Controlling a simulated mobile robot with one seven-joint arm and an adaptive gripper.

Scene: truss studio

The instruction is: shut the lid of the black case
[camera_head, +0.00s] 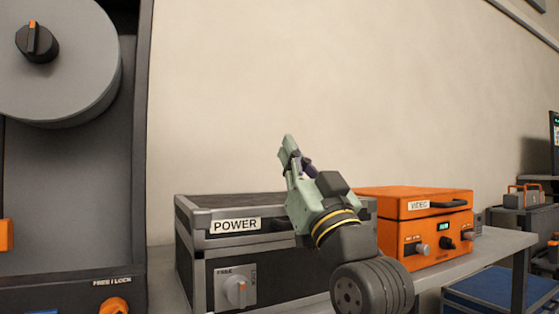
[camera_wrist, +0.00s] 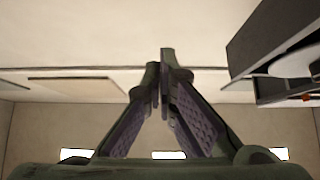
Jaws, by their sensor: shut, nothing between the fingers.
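The black case (camera_head: 207,254) with grey metal edges and a POWER label stands on the grey table. Its lid (camera_head: 222,205) lies down flat over the body, and I see no clear gap along the front seam. The front has a knob panel marked FREE and LOCK. My gripper (camera_head: 286,150) points upward in front of the case, its fingertips higher than the lid. The fingers are shut and empty, and they also show in the wrist view (camera_wrist: 160,70). My arm hides the right part of the case.
An orange VIDEO case (camera_head: 400,207) stands on the table right of the black case. A tall dark rack with a grey reel (camera_head: 62,70) is at the left. The table (camera_head: 505,245) has some bare top at the right. A plain wall is behind.

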